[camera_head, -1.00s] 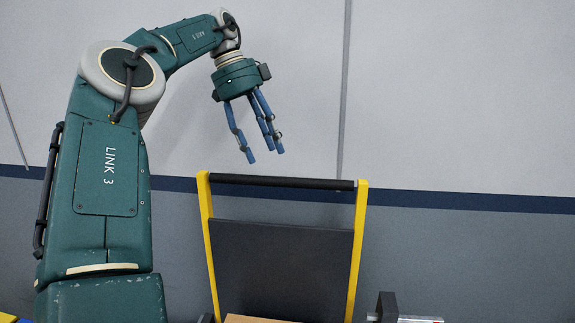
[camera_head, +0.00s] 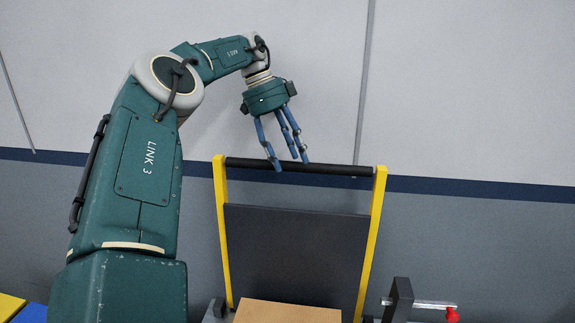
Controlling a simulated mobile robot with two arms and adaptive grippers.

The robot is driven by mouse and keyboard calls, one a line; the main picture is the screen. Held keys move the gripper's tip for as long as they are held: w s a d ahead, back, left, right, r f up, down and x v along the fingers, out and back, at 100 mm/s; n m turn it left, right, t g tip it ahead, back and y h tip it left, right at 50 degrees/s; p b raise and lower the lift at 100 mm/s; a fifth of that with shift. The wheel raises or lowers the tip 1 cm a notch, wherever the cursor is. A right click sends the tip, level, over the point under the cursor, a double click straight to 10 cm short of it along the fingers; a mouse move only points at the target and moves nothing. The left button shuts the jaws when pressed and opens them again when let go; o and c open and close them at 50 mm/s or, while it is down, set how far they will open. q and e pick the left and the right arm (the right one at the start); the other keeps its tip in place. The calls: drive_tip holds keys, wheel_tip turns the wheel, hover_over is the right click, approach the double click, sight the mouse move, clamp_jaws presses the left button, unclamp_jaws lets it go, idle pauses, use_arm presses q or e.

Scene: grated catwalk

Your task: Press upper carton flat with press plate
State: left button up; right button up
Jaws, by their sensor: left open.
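A dark press plate (camera_head: 295,250) stands upright in a yellow frame with a black crossbar (camera_head: 335,169) along its top. The top of a brown carton (camera_head: 287,313) shows at the bottom edge, in front of the plate; the rest of it is cut off, and I cannot tell whether another carton lies under it. My left gripper (camera_head: 290,168) is open and empty, its blue fingers pointing down. The fingertips appear at the crossbar's left half; I cannot tell whether they touch it. My right gripper is out of view.
A metal rod with a red knob (camera_head: 452,315) and a dark upright bracket (camera_head: 399,299) stand at the lower right. Yellow and blue pieces (camera_head: 30,312) show at the lower left corner. A grey wall (camera_head: 480,90) with a dark blue stripe is behind.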

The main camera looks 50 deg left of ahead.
use_arm(q)
drive_tip(key=shift+w+d+f, duration=0.1)
drive_tip(key=shift+w+f, duration=0.2)
drive_tip(key=shift+f, duration=0.25)
drive_tip(key=shift+w+f, duration=0.3)
drive_tip(key=shift+f, duration=0.2)
drive_tip(key=shift+d, duration=0.15)
drive_tip(key=shift+c, duration=0.6)
